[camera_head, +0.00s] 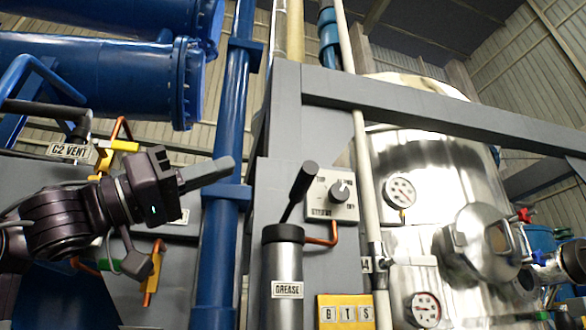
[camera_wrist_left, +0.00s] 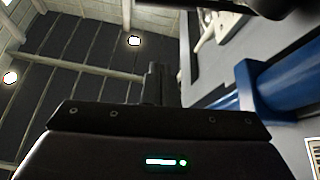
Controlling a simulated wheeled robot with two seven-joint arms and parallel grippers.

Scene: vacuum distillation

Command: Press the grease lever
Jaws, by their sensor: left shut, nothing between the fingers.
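The grease pump is a grey cylinder with a black cap and a GREASE label (camera_head: 287,290), in the lower middle of the head view. Its black grease lever (camera_head: 299,189) rises from the cap and tilts up to the right, ending in a thick grip. My left gripper (camera_head: 228,163) is shut and empty. It points right, to the left of the lever's grip and slightly above it in the picture, apart from it. In the left wrist view the shut fingers (camera_wrist_left: 154,84) show above the gripper body; I cannot make out the lever there. My right gripper is not in view.
A blue vertical pipe (camera_head: 224,230) stands behind my left gripper. A control box with a knob (camera_head: 339,191) is right of the lever. A grey beam (camera_head: 440,115) crosses above a shiny steel vessel (camera_head: 440,180). A C2 VENT label (camera_head: 69,151) is at left.

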